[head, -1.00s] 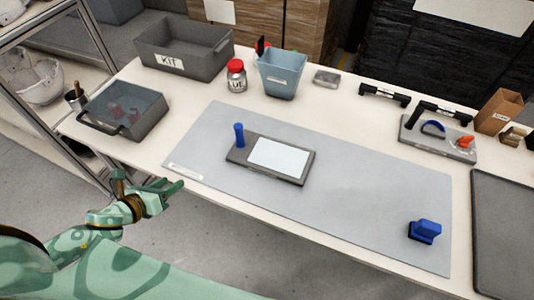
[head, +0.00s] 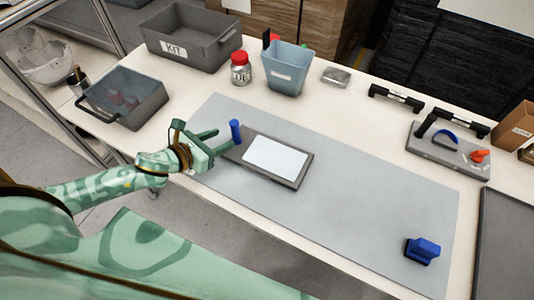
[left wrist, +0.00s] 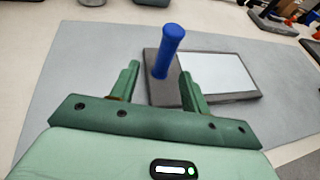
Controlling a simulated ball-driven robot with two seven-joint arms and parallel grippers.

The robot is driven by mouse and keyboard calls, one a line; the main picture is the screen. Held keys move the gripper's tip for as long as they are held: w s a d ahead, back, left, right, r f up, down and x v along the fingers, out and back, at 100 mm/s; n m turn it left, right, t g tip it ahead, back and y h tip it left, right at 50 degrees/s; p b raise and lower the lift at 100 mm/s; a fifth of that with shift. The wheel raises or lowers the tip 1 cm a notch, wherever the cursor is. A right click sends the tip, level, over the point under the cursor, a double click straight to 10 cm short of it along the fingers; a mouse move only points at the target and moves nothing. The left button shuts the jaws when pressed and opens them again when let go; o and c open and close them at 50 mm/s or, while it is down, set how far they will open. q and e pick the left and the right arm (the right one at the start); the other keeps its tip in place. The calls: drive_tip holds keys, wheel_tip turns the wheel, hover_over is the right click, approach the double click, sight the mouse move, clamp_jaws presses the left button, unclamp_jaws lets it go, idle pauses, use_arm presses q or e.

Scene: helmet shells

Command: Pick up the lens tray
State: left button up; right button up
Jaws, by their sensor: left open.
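The lens tray, which I take to be the flat dark tray (head: 298,184) with a pale panel (head: 275,157) and an upright blue handle (head: 235,131) at its left end, lies on the grey mat. My left gripper (head: 222,142) is open, just left of the blue handle. In the left wrist view, the handle (left wrist: 168,50) shows between the two fingers of my gripper (left wrist: 160,72) and beyond them. I see no contact with it. The pale panel (left wrist: 218,72) is to the right there. My right gripper is not in view.
A blue block-like tool (head: 422,250) stands on the mat (head: 350,225) at the right. Behind the mat are a jar (head: 241,69), a blue-grey bin (head: 287,70) and a KIT box (head: 190,40). A grey handled container (head: 140,98) stands at the left. The mat's middle is clear.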

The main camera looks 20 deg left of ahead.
sight(241, 138)
use_arm(q)
drive_tip(key=x, duration=0.3)
drive_tip(key=b+x, duration=0.1)
drive_tip(key=x, duration=0.3)
drive_tip(key=shift+w+d+f+b, duration=0.1)
drive_tip(key=shift+w+d+b, duration=0.15)
drive_tip(key=shift+d+b, duration=0.1)
drive_tip(key=shift+w+d, duration=0.1)
drive_tip(key=shift+w, duration=0.15)
clamp_jaws()
